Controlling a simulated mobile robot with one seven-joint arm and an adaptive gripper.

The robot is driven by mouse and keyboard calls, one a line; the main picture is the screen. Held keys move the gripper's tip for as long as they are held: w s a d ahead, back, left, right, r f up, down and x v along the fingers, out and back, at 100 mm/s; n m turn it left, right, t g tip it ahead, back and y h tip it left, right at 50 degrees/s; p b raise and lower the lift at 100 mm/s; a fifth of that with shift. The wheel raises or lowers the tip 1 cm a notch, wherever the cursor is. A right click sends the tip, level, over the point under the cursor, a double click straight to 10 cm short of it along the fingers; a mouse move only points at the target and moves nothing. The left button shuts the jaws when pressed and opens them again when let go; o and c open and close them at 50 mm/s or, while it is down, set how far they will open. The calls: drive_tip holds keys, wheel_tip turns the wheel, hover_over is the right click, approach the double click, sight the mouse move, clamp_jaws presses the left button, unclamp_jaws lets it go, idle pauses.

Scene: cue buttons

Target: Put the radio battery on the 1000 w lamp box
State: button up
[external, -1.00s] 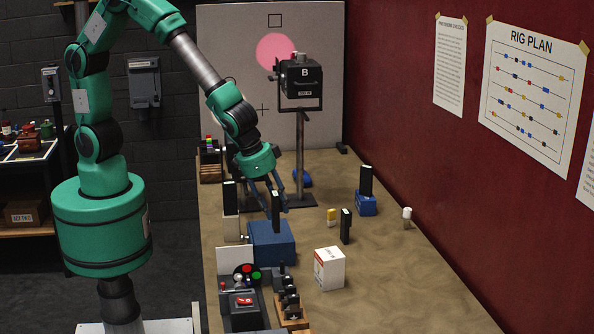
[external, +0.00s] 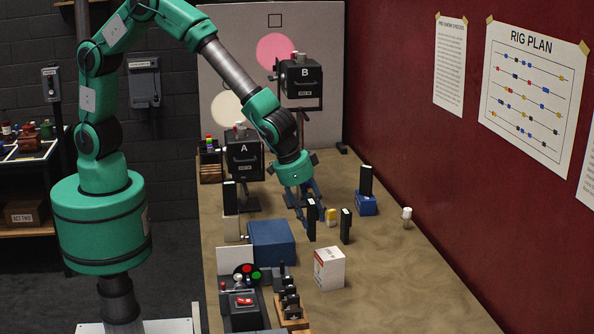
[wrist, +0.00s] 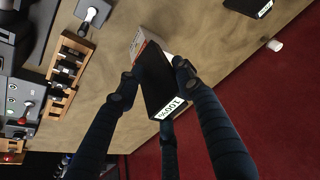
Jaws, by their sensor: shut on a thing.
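My gripper (external: 306,208) is shut on a black radio battery (external: 311,222), held upright above the table, right of the blue box. In the wrist view, the gripper's fingers (wrist: 156,74) grip the battery (wrist: 161,85), whose white end label reads 100%. The white lamp box (external: 329,269) with red-orange print stands on the table, nearer the camera than the battery. In the wrist view the lamp box (wrist: 137,42) is partly hidden behind the battery. Its lettering is too small to read.
Another black battery (external: 346,227) stands close right of the held one, beside a small yellow item (external: 331,216). A blue box (external: 271,243), a blue stand holding a black block (external: 366,205) and a small bulb (external: 407,216) are nearby. Table right of the lamp box is clear.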

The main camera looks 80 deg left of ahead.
drive_tip(key=w, duration=0.1)
drive_tip(key=w+d, duration=0.1)
drive_tip(key=w, duration=0.1)
drive_tip(key=w+d, duration=0.1)
drive_tip(key=shift+w+d+f, duration=0.2)
drive_tip(key=shift+w+d, duration=0.05)
drive_tip(key=shift+w, duration=0.05)
drive_tip(key=shift+f+p, duration=0.35)
drive_tip(key=shift+f, duration=1.45)
drive_tip(key=shift+f, duration=0.1)
drive_tip(key=o, duration=1.3)
drive_tip(key=shift+c, duration=0.2)
drive_tip(key=shift+r, duration=0.2)
